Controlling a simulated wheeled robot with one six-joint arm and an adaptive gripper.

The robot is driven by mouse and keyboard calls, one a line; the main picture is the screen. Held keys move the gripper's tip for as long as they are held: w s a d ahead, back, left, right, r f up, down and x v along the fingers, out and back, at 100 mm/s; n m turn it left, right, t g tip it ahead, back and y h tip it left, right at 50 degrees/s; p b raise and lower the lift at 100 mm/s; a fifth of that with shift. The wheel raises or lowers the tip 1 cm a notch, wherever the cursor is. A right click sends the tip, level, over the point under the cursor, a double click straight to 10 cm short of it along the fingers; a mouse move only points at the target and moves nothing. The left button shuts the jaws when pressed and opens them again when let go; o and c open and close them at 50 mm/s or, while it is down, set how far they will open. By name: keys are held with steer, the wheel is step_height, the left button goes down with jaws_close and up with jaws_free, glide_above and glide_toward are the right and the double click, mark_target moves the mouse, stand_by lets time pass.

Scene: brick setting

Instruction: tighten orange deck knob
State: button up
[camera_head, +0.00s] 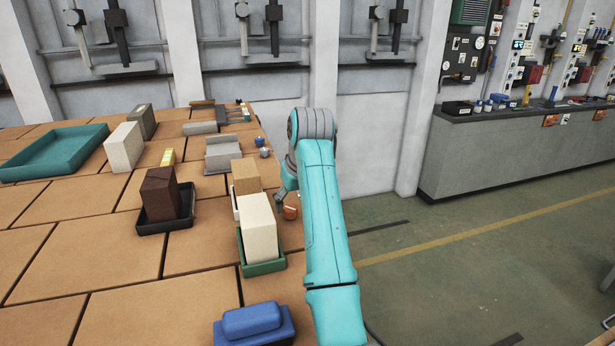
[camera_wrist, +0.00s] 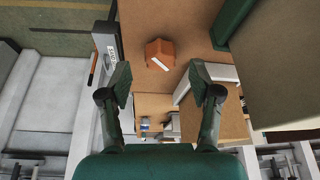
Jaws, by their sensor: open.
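The orange deck knob (camera_wrist: 158,50) shows in the wrist view on the brown deck, with a white bar across it. In the head view the knob (camera_head: 291,212) is small and partly hidden by my arm, near the deck's right edge. My gripper (camera_wrist: 160,84) is open and empty, its two dark fingers wide apart. In the wrist view the knob appears above the midpoint between the fingertips, clear of both. In the head view the fingers are mostly hidden behind my arm.
A cream block (camera_head: 259,228) stands in a green tray (camera_head: 264,267) close left of the knob. A tan block (camera_head: 246,177) stands behind it. A blue block (camera_head: 252,319) is nearer. A dark brown block (camera_head: 160,194) stands in a black tray. Open floor lies right of the deck.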

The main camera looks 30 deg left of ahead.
steer(key=x, duration=0.3)
steer(key=shift+w+d+r+n, duration=0.1)
steer(key=shift+r+n, duration=0.1)
steer(key=shift+n, duration=0.4)
steer(key=shift+n+g+y, duration=0.3)
steer(key=shift+n+g, duration=0.2)
steer(key=shift+n, duration=0.5)
steer(key=v, duration=1)
steer(key=shift+r, duration=0.4)
